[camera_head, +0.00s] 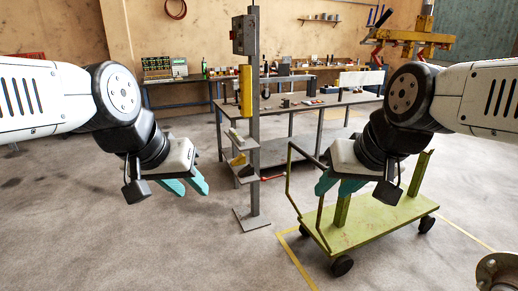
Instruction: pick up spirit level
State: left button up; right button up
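A yellow upright bar (245,91) is fixed against a grey metal post in the middle of the view. It may be the spirit level, but it is too small to tell for sure. My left gripper (187,186) has two teal fingers spread apart with nothing between them. It hangs in front and to the left of the post, lower than the bar. My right gripper (338,187) also has its teal fingers apart and looks empty. It is to the right of the post and overlaps the green cart in the view.
The grey post (255,140) has small shelves (245,172) and a wide floor plate. A green wheeled cart (375,222) stands at the right. Workbenches (300,106) with several tools stand behind. The floor at the front left is clear.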

aim_at(241, 141)
jog(key=i+l+u, duration=0.15)
jog(key=i, duration=0.25)
jog(key=i+u, duration=0.15)
jog(key=i, duration=0.3)
jog(key=i+u, duration=0.1)
jog(key=i, duration=0.45)
jog(key=i+l+u, duration=0.1)
jog(key=i, duration=0.45)
jog(key=i+l+u, duration=0.1)
jog(key=i, duration=0.45)
jog(key=i+l+u, duration=0.15)
jog(key=i, duration=0.4)
